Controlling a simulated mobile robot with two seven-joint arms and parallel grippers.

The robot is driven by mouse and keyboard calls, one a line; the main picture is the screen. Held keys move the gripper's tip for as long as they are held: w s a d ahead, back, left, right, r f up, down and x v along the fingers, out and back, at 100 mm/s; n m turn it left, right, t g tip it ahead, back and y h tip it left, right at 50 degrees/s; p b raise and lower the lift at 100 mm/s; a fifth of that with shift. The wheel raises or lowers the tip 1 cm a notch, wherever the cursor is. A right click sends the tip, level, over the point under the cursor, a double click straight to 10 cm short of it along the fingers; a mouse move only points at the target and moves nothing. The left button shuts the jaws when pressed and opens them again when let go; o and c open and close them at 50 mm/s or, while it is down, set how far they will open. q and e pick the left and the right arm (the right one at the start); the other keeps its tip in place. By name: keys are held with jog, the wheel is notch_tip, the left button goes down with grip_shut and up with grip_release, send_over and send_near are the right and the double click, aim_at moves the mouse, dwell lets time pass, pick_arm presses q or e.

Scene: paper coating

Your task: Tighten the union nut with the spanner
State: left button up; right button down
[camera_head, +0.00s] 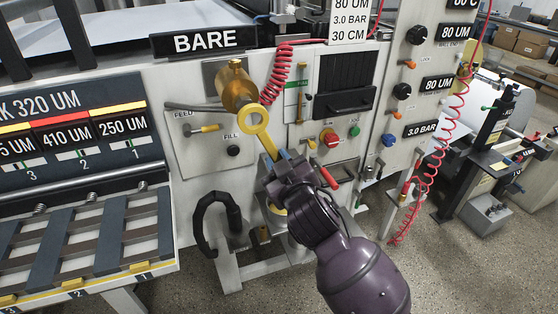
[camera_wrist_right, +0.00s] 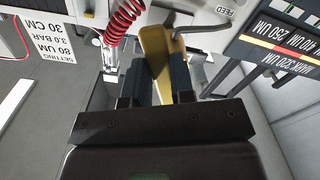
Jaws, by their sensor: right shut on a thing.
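The yellow spanner (camera_head: 254,121) points up and to the left, its ring end close below the brass union nut (camera_head: 237,88) on the machine front. In the head view the ring overlaps the nut's lower edge; I cannot tell whether they touch. My right gripper (camera_head: 274,164) is shut on the spanner's handle. In the right wrist view the spanner (camera_wrist_right: 160,52) runs up from between the two dark fingers of this gripper (camera_wrist_right: 157,85). The nut is not clearly seen there. My left gripper is not in view.
A grey pipe (camera_head: 193,107) runs left from the nut. A red coiled hose (camera_head: 277,75) hangs to its right. A panel with knobs and a red button (camera_head: 330,138) is right of the spanner. Open floor lies at lower right.

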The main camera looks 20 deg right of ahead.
jog(key=shift+r, duration=0.1)
jog(key=shift+r+n, duration=0.25)
jog(key=shift+n, duration=0.05)
jog(key=s+d+r+n+p, duration=0.1)
jog(key=d+r+n+p, duration=0.5)
jog(key=n, duration=0.5)
notch_tip(320, 180, up, 3)
jog(key=p, duration=0.3)
jog(key=shift+s+d+f+n, duration=0.2)
jog(key=shift+s+d+n, duration=0.1)
jog(key=shift+s+n, duration=0.1)
jog(key=shift+w, duration=0.1)
jog(key=shift+w+a, duration=0.1)
jog(key=shift+w, duration=2.25)
